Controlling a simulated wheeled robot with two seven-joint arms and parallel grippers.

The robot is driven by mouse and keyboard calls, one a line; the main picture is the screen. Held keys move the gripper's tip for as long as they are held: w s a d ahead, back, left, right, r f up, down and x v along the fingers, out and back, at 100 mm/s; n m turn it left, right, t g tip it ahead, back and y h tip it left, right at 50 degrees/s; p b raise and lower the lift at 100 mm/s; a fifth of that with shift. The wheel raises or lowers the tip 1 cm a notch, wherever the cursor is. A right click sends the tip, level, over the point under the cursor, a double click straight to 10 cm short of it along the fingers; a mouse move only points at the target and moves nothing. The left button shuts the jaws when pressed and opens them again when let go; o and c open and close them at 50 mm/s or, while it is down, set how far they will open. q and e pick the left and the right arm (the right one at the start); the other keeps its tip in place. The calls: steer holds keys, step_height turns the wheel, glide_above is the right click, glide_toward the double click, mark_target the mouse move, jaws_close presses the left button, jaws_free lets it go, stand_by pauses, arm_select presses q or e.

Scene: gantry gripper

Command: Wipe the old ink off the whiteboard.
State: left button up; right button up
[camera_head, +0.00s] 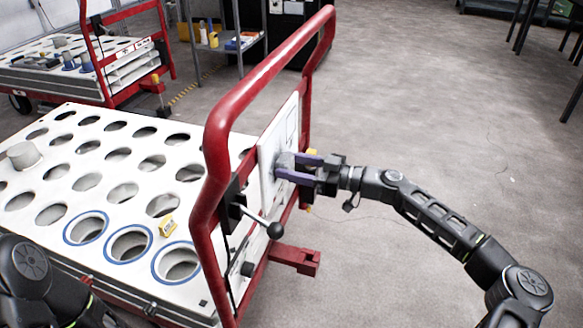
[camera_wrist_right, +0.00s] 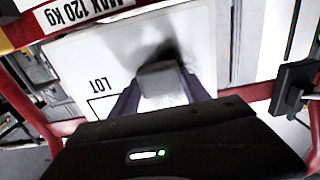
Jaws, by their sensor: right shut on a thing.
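The whiteboard (camera_head: 291,122) is a white panel mounted upright on the red end frame of a cart. In the right wrist view the whiteboard (camera_wrist_right: 83,62) carries the printed word LOT and a box outline. A dark, blurred smudge (camera_wrist_right: 172,50) shows on it just beyond the block; I cannot tell how much is ink and how much shadow. My right gripper (camera_head: 284,166) is shut on a small grey block, the eraser (camera_wrist_right: 160,80), against or very near the board's face. The block hides the board behind it. My left arm shows at the lower left, its gripper out of view.
A black-knobbed lever (camera_head: 262,222) sticks out below the board. The floor at right is clear.

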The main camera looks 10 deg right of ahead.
mark_target(294, 154)
steer(key=shift+w+d+f+b, duration=0.15)
steer(key=shift+w+d+b, duration=0.3)
steer(key=shift+w+b, duration=0.4)
steer(key=shift+w+d, duration=0.25)
steer(key=shift+w, duration=0.1)
steer(key=shift+r, duration=0.2)
steer(key=shift+r, duration=0.85)
steer(key=shift+a, duration=0.15)
steer(key=shift+s+a+f+b, duration=0.1)
steer(key=shift+s+a+b, duration=0.2)
steer(key=shift+s, duration=0.1)
steer(key=shift+s+a+f+b, duration=0.1)
steer(key=shift+s+a+b, duration=0.05)
steer(key=shift+s+b, duration=0.2)
steer(key=shift+s+a+r, duration=0.15)
steer(key=shift+s+a, duration=0.15)
steer(key=shift+s, duration=0.25)
steer(key=shift+s, duration=0.1)
